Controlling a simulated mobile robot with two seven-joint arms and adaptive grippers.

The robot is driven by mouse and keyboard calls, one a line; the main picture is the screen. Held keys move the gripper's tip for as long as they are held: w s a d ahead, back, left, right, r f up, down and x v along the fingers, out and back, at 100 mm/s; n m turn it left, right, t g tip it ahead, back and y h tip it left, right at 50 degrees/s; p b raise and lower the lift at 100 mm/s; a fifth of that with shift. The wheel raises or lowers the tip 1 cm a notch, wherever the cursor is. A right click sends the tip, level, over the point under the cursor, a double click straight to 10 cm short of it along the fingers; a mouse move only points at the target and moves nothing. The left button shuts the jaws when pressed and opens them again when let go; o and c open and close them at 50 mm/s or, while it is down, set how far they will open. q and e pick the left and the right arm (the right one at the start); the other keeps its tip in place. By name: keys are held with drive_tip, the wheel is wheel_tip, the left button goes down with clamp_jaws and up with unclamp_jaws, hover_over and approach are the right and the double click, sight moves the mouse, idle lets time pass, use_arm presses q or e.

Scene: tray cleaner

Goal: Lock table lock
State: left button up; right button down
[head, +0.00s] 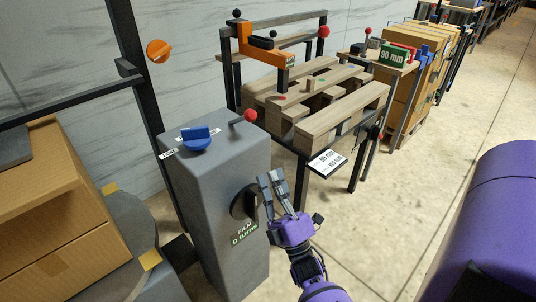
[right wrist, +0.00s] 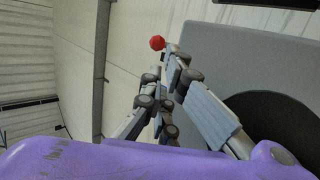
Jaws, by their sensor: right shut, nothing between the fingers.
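My right gripper (head: 271,180) is shut and empty. Its fingers point up beside the front face of a grey pedestal (head: 240,165), close to a black round knob (head: 243,203); I cannot tell whether they touch it. On the pedestal's top are a red-balled lever (head: 249,116) and a blue knob (head: 197,139) with small labels too small to read surely. In the right wrist view the fingers (right wrist: 170,70) show with a red ball (right wrist: 157,43) beyond their tips. I cannot tell which control is the table lock. My left gripper is not in view.
A slatted wooden table (head: 330,112) with an orange arm (head: 262,48) stands behind the pedestal. A red-tipped lever (head: 380,136) is at its right side. Cardboard boxes (head: 60,225) stand at left. Open floor (head: 420,150) lies to the right.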

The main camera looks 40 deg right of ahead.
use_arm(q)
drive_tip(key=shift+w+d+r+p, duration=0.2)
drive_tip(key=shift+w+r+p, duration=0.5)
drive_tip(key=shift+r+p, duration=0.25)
use_arm(e)
approach(241, 119)
drive_tip(key=r, duration=0.1)
drive_tip(key=d+r, duration=0.1)
drive_tip(key=r, duration=0.1)
drive_tip(key=w+r, duration=0.1)
drive_tip(key=r, duration=0.1)
drive_tip(key=shift+d+r, duration=0.2)
drive_tip(key=shift+d, duration=0.15)
